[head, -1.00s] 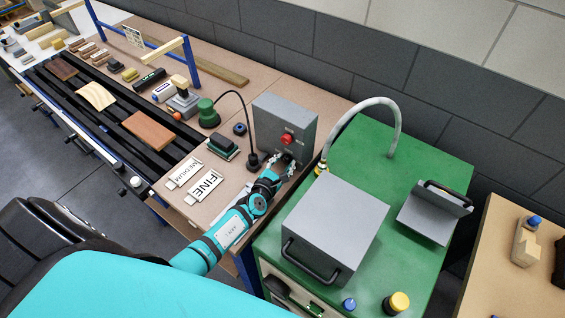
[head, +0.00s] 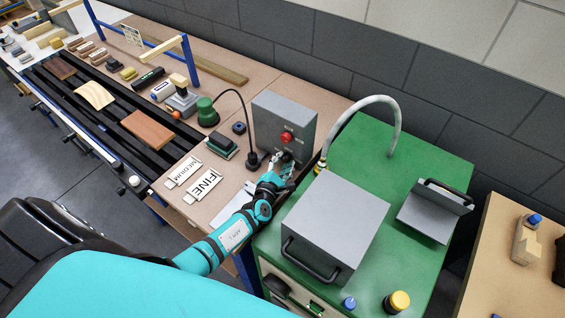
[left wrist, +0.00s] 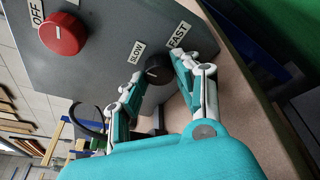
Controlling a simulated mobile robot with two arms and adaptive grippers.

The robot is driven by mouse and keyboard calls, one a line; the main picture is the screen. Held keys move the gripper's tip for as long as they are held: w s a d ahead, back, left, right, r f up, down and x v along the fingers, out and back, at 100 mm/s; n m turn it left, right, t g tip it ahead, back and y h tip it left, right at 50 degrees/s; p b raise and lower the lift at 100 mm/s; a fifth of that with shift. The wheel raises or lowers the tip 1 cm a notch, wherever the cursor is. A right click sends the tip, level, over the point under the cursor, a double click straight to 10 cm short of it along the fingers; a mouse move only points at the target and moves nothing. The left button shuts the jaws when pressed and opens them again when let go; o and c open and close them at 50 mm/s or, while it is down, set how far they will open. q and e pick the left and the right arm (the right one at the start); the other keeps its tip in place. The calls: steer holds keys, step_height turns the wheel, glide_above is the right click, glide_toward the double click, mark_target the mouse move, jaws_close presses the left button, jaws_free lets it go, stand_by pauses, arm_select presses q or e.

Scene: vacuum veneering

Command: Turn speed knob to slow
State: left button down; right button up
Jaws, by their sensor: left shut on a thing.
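The grey control box (head: 284,122) stands at the back edge of the bench. In the left wrist view its black speed knob (left wrist: 156,71) sits between a SLOW label (left wrist: 137,52) and a FAST label (left wrist: 180,35). A small pale mark shows on the knob, but I cannot tell which label it points to. My left gripper (head: 279,161) is at the lower front of the box. In the left wrist view its two fingers (left wrist: 158,75) are on either side of the knob, shut on it. My right gripper is not in view.
A red knob (left wrist: 63,34) beside an OFF label is on the same panel. A black cable plug (head: 252,161) stands left of the box. A green cabinet (head: 440,165) with a grey lidded box (head: 335,225) is close on the right. FINE and MEDIUM cards (head: 204,184) lie left.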

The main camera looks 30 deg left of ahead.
arm_select(q)
steer(key=c, duration=1)
jaws_free()
steer(key=shift+o, duration=0.2)
steer(key=shift+s, duration=0.25)
steer(key=v, duration=1.1)
steer(key=shift+s+d+r, duration=0.1)
steer(key=shift+s, duration=0.15)
